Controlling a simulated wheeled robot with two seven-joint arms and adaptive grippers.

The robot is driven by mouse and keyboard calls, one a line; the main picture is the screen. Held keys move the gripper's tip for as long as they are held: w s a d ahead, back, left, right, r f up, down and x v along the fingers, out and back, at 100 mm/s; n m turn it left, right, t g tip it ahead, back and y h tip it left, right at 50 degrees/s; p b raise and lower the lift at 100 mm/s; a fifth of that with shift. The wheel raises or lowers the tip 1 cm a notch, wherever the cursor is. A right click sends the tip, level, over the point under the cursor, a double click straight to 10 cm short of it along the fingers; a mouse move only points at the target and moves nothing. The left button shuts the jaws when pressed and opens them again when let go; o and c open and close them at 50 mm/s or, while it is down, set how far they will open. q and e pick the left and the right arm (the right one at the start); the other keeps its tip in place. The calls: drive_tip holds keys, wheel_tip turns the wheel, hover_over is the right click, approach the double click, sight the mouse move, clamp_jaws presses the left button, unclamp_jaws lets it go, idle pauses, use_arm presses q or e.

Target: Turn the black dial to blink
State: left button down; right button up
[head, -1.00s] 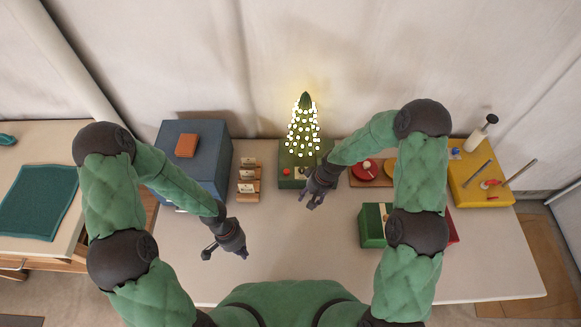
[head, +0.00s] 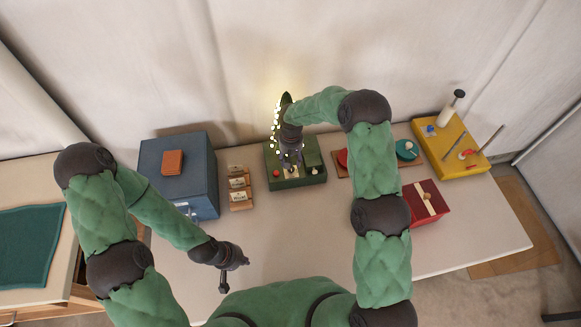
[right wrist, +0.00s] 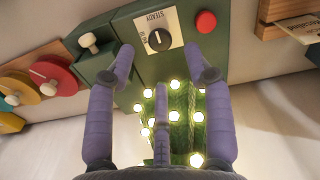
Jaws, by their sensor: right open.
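The black dial (right wrist: 159,39) sits on a pale label plate on the green box (right wrist: 180,62). Its white mark points roughly toward the printed word STEADY; other lettering at its left is partly hidden. My right gripper (right wrist: 163,62) is open, with its purple fingers either side of the dial in the picture; contact cannot be told. In the head view my right gripper (head: 290,163) is over the green box (head: 297,181) and hides the dial. The lit tree (head: 276,130) stands behind, partly covered by my arm. My left gripper (head: 236,270) is open and empty over the front table.
A red button (right wrist: 206,21) is beside the dial, and a pale-knobbed lever (right wrist: 90,42) is on the other side. A blue cabinet (head: 180,165) and card rack (head: 239,190) stand left. A red box (head: 427,200) and yellow box (head: 455,145) stand right. The front middle of the table is clear.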

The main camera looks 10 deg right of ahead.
sight(291, 170)
wheel_tip(291, 170, down, 6)
drive_tip(key=shift+r, duration=0.1)
idle(0.4)
clamp_jaws()
